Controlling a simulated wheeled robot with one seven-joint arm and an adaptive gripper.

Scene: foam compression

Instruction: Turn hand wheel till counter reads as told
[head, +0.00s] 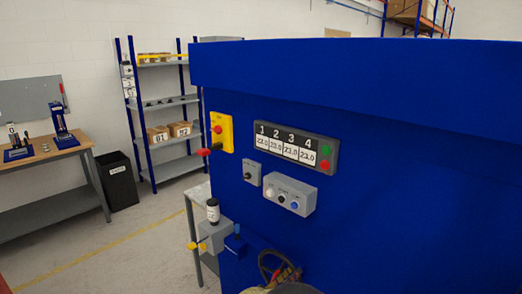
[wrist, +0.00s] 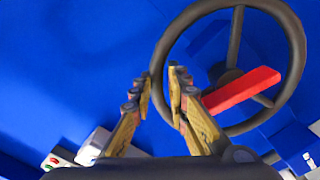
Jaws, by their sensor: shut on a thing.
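The hand wheel (wrist: 300,55) is a dark ring with dark spokes and a red bar across its lower part. My gripper (wrist: 161,78) has its two yellowish fingers on either side of the wheel's left rim, shut on it. In the head view the hand wheel (head: 263,262) shows only in part at the bottom, with my gripper (head: 288,274) at it, small and partly cut off. A panel numbered 1 to 4 (head: 296,146) has small white readouts, looking like 22.0 or 23.0, too small to read surely. I cannot tell a counter of the wheel apart.
The blue machine (head: 400,190) fills the right side. It carries a yellow switch plate (head: 220,132), a grey button box (head: 287,188) and a grey unit with a white-and-black cylinder (head: 212,211). A workbench (head: 45,155), black bin (head: 118,180) and shelves stand behind at left.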

